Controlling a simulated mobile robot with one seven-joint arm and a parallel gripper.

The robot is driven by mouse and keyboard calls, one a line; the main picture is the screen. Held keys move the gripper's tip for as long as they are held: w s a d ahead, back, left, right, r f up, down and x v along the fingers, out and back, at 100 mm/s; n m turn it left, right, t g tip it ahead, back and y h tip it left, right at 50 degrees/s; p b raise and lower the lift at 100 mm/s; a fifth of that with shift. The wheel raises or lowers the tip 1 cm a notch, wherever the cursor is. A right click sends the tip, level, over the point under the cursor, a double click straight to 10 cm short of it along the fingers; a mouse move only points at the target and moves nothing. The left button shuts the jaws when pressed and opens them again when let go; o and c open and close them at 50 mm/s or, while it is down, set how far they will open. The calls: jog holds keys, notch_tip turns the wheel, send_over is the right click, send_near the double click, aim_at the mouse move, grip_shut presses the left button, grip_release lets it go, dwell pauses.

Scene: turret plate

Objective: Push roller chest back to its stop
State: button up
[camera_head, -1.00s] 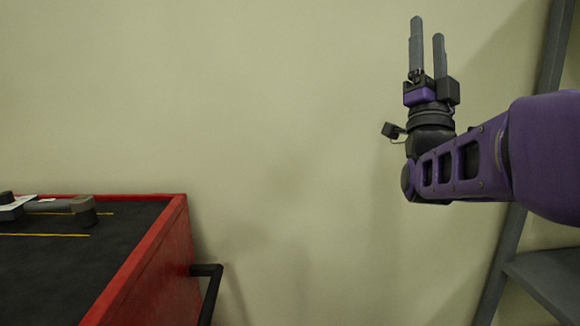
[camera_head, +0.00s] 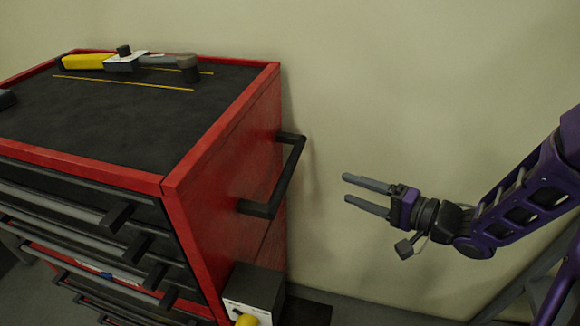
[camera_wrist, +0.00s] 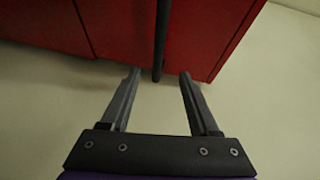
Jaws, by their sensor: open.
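The red roller chest (camera_head: 225,185) with a black top stands at the left in the head view, several drawers facing front. A black side handle (camera_head: 283,180) sticks out from its right side. My gripper (camera_head: 345,188) is open and empty, to the right of the handle and apart from it, fingers pointing left at the chest. In the wrist view the red chest side (camera_wrist: 205,35) fills the top, and the dark handle bar (camera_wrist: 160,40) runs down between the lines of my open fingers (camera_wrist: 158,80). The chest's stop cannot be made out.
A yellow and grey tool (camera_head: 90,61) lies on the chest top. A grey frame (camera_head: 545,270) stands at the right. The wall behind is bare.

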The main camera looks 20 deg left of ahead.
aim_at(290, 170)
jog(key=x, duration=0.5)
jog(key=b+x, duration=0.1)
jog(key=x, duration=0.5)
jog(key=b+x, duration=0.1)
jog(key=x, duration=0.5)
jog(key=shift+s+a+f, duration=0.2)
jog(key=shift+f, duration=0.05)
grip_shut()
dwell(0.6)
